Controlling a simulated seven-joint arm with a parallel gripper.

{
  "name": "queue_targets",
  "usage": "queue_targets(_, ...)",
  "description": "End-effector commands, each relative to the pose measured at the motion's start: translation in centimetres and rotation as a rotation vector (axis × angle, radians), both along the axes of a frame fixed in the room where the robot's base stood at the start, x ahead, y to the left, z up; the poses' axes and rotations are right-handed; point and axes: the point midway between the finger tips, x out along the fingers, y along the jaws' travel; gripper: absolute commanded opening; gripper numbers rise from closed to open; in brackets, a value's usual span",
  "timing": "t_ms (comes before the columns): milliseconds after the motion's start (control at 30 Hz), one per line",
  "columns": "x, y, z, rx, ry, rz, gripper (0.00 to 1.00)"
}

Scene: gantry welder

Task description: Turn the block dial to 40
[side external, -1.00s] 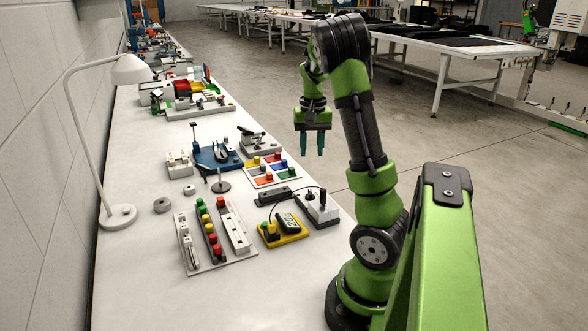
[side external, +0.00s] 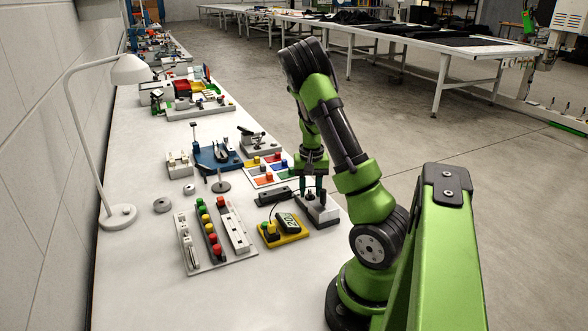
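A yellow block (side external: 295,238) sits on the white bench with a dark display (side external: 289,222) that seems to read 20. I cannot tell for sure which part is the block dial. My gripper (side external: 312,188) points down over this box, its two fingers apart around or just behind the stick. Contact cannot be made out.
A panel of coloured buttons and switches (side external: 218,255) lies to the left. A board of coloured squares (side external: 268,170) and a dark flat bar (side external: 273,196) are behind. A lamp (side external: 122,215) stands at the left wall. The near bench is clear.

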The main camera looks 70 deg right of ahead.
Motion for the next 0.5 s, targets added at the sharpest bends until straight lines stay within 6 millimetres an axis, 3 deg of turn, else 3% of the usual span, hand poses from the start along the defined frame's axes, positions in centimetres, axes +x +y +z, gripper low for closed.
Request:
queue_targets(67,0.01,0.00,0.02,0.000,0.000,0.000,0.37)
queue_targets(300,0.01,-0.01,0.06,0.000,0.000,0.000,0.02)
queue_targets(500,0.02,-0.01,0.08,-0.001,0.000,-0.010,0.00)
